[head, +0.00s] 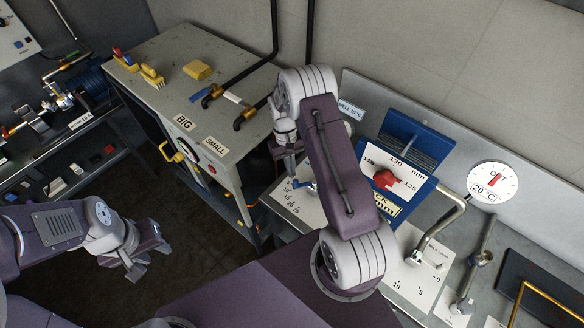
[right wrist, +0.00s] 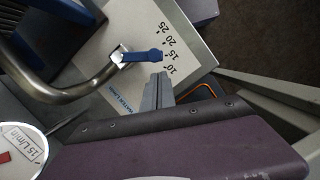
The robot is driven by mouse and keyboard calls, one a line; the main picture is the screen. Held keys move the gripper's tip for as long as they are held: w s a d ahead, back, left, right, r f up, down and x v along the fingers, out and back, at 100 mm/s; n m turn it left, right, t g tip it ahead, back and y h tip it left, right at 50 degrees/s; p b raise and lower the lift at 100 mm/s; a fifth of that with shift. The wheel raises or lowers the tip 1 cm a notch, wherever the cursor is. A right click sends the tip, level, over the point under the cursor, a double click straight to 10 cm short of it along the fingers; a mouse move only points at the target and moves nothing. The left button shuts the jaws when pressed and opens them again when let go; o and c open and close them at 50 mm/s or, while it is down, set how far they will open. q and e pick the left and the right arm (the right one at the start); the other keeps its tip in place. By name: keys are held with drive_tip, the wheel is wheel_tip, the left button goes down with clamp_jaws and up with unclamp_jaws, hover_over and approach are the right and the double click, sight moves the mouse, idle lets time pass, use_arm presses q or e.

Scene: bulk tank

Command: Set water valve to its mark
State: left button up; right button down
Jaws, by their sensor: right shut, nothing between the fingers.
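The water valve's blue lever (right wrist: 142,57) sits on a pale plate with a printed scale of 10, 15, 20 and 25 (right wrist: 130,29). In the right wrist view its tip points close to the 15, on the side of the 10. The lever also shows small in the head view (head: 304,184), partly behind my right arm. My right gripper (right wrist: 158,84) is shut and empty, its tips just beside the lever's end on the 10 side; I cannot tell whether they touch. My left gripper (head: 146,264) looks open and empty, over the dark floor.
A round dial labelled 15 L/min (right wrist: 20,150) stands near the plate. A bent metal pipe (right wrist: 45,88) runs to the valve. A blue block with a red knob (head: 386,180), a 20 °C dial (head: 493,183) and another valve plate (head: 418,275) lie to the right.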

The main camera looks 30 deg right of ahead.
drive_tip(key=shift+s, duration=0.6)
drive_tip(key=shift+a, duration=0.15)
drive_tip(key=shift+s+a+n+h+p, duration=0.1)
drive_tip(key=shift+s+a+n+h, duration=0.2)
drive_tip(key=shift+s+n, duration=0.75)
drive_tip(key=shift+s+a+n+h+p, duration=0.25)
drive_tip(key=shift+s+n, duration=0.3)
drive_tip(key=shift+n, duration=1)
drive_tip(key=shift+s+a+n+h, duration=0.2)
drive_tip(key=shift+s+n+h, duration=0.15)
drive_tip(key=shift+s+n, duration=0.7)
drive_tip(key=shift+w+n+t, duration=0.2)
drive_tip(key=shift+n+t, duration=0.1)
drive_tip(key=shift+n, duration=0.05)
